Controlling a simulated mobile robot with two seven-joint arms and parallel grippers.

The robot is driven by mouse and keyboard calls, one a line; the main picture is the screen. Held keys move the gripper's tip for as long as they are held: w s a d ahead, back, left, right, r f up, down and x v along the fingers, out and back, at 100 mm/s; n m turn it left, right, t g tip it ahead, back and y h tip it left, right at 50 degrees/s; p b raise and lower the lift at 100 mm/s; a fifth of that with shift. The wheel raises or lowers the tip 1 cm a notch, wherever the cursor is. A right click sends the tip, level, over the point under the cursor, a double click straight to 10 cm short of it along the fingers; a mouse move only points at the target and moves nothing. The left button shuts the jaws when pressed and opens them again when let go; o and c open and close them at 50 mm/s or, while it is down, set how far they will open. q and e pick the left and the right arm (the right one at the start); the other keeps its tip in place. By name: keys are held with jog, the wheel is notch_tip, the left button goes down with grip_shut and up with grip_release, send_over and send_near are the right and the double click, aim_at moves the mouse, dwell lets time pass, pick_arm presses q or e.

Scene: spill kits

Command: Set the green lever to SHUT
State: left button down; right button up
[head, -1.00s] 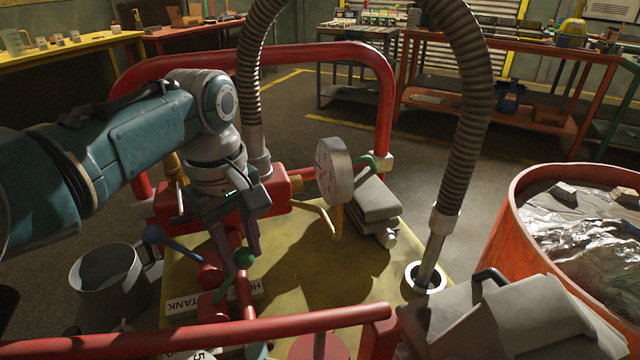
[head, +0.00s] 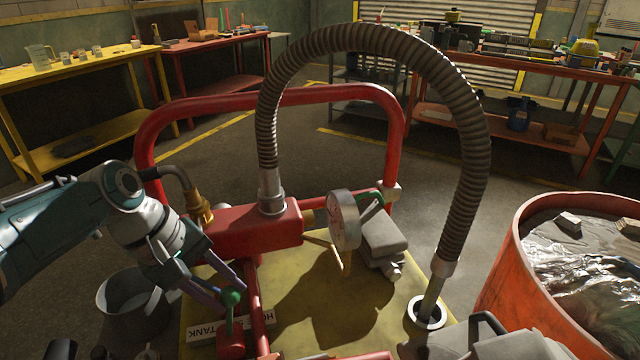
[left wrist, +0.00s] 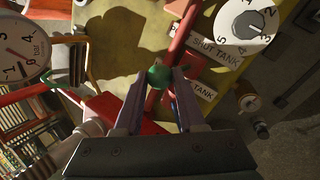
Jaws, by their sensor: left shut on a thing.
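The green lever (head: 231,297) has a round green knob and sits on the red pipework at the front of the yellow plate. In the left wrist view, its knob (left wrist: 158,75) lies between my two fingertips. My left gripper (head: 236,289) comes in from the left and is shut on the knob; it also shows in the left wrist view (left wrist: 157,82). White labels lie by the pipes; one (left wrist: 209,45) appears to read SHUT TANK, and another ending in TANK (head: 207,333) is partly covered. The lever's stem is mostly hidden.
A ribbed hose (head: 372,38) arches over the plate. A round gauge (head: 343,219) and red frame rail (head: 270,97) stand behind. A grey bucket (head: 130,298) is at left, an orange drum (head: 515,245) at right. A numbered white dial (left wrist: 247,20) shows in the wrist view.

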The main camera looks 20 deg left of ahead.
pick_arm(q)
jog(key=shift+s+a+f+p, duration=0.2)
jog(key=shift+s+a+p, duration=0.2)
jog(key=shift+s+a, duration=0.55)
jog(key=shift+a, duration=0.1)
jog(key=c, duration=0.5)
grip_release()
jog(key=shift+w, duration=0.1)
jog(key=p+v, duration=0.5)
jog(key=v, duration=0.5)
jog(key=shift+r, duration=0.1)
